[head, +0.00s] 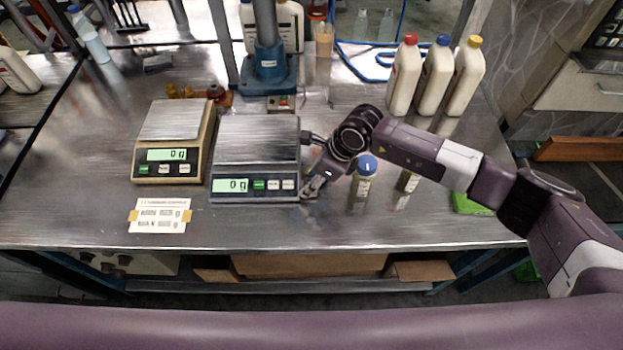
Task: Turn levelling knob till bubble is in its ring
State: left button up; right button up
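A grey scale (256,150) with a metal pan stands near the middle of the bench, its display (231,186) reading 0 g. A beige scale (173,141) stands to its left, also reading 0 g. My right gripper (308,194) comes in from the right and points down at the front right corner of the grey scale. The levelling knob there is hidden or too small to make out, and I cannot tell whether the fingers hold it. No bubble or ring can be made out. My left gripper is not in view.
A blue-capped jar (364,180) stands just right of my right gripper. Three white bottles (433,78) with red, blue and yellow caps stand at the back right. A blue press stand (269,70) is behind the grey scale. A taped label card (159,215) lies at the front left.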

jog(key=v, duration=1.2)
